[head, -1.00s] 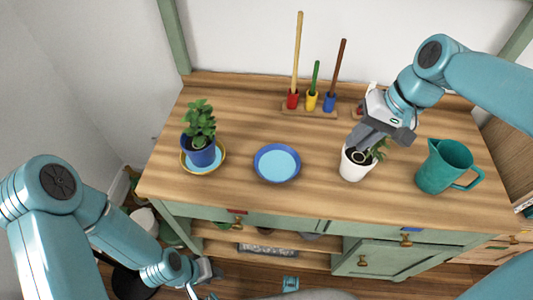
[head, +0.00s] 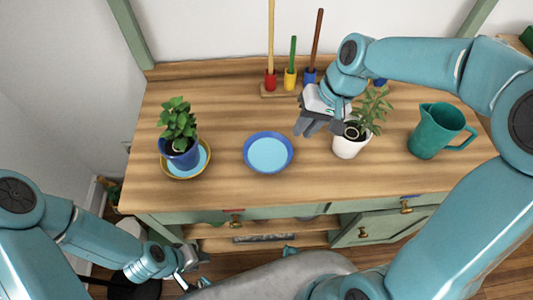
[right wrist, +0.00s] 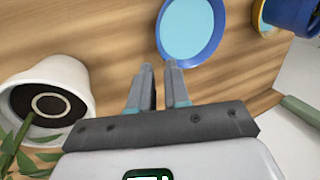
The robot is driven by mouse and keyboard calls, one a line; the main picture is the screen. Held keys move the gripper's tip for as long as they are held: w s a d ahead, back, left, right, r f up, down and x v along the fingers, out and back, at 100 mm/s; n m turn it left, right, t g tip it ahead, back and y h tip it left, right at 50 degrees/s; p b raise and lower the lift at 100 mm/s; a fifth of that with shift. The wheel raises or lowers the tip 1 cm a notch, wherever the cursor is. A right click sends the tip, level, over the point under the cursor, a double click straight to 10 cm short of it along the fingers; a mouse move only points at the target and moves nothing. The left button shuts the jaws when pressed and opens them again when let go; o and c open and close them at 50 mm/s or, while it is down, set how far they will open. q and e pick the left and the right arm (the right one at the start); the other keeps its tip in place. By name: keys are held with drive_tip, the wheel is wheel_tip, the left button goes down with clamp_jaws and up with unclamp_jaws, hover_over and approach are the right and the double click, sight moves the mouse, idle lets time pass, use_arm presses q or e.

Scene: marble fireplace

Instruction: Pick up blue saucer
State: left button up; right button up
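The blue saucer (head: 268,153), with a darker blue rim and a light blue inside, lies flat and empty on the wooden tabletop in the head view. It also shows at the top of the right wrist view (right wrist: 190,28), just beyond the fingertips. My right gripper (head: 308,128) hangs above the table, to the right of and slightly behind the saucer, not touching it. Its fingers (right wrist: 160,70) are a little apart with nothing between them. My left gripper (head: 203,268) is low in front of the cabinet, away from the saucer; its finger gap is unclear.
A blue pot with a plant (head: 180,150) stands on a yellow-rimmed saucer (head: 185,177) at left. A white potted plant (head: 349,148) is close to my right gripper. A teal pitcher (head: 437,130) stands at right. A rack (head: 282,92) holding upright handles is behind.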

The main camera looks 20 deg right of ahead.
sight(268, 154)
drive_tip(key=shift+x, duration=0.9)
drive_tip(key=b+x, duration=0.1)
drive_tip(key=x, duration=0.4)
drive_tip(key=shift+a, duration=0.1)
drive_tip(key=shift+s+r, duration=0.15)
clamp_jaws()
